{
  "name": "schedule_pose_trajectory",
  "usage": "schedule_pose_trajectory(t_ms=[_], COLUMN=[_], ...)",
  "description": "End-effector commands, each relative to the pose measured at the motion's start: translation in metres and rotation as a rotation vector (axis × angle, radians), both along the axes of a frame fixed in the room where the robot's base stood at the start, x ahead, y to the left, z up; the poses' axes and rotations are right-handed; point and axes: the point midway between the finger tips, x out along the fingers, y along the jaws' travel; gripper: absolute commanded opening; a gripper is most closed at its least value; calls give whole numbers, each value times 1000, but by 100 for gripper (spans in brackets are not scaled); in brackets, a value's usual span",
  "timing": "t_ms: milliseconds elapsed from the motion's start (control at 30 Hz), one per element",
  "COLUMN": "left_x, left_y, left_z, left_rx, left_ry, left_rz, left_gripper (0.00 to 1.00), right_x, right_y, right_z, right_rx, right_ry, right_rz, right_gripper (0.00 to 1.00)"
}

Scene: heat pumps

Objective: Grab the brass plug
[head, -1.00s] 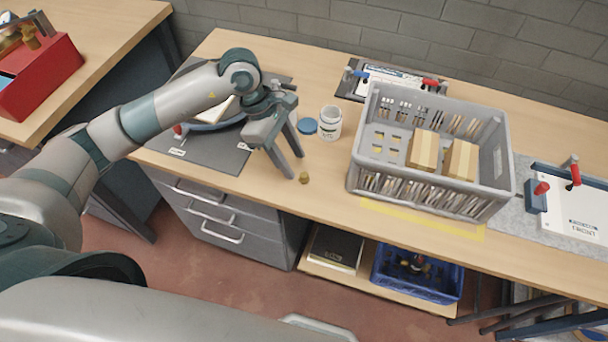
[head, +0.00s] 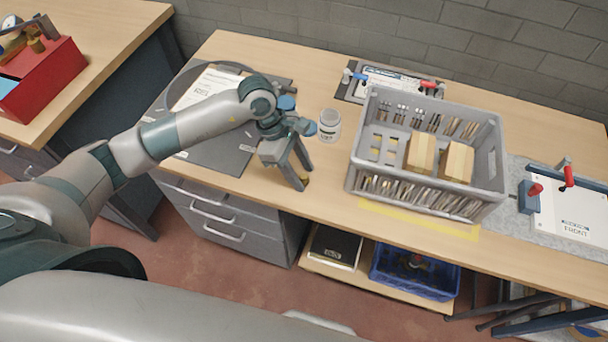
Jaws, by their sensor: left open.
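The brass plug (head: 305,180) is a small dark-gold piece near the front edge of the wooden workbench, partly hidden by the fingers of my left gripper (head: 304,178). The left gripper points down with its fingers apart, and its tips are right at the plug in the picture. I cannot tell whether either finger touches it. My right gripper is out of view.
A grey crate (head: 352,172) with wooden blocks and metal pieces stands to the right. A dark mat (head: 222,152) lies to the left. Bare bench lies between plug and crate.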

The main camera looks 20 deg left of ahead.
Motion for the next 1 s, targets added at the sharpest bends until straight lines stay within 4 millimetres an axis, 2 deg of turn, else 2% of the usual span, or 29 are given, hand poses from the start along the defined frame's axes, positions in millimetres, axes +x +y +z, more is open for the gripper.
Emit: schedule_pose_trajectory(t_ms=[500,667,700,1000], left_x=[0,0,0,0], left_y=[0,0,0,0], left_z=[-2,-2,-2,-1], left_rx=[0,0,0,0], left_ry=[0,0,0,-1], left_rz=[0,0,0,0], left_gripper=[42,3,0,0], right_x=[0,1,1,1], right_y=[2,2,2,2], right_z=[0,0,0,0], right_rx=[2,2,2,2], right_ry=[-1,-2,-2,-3], right_rz=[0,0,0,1], right_gripper=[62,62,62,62])
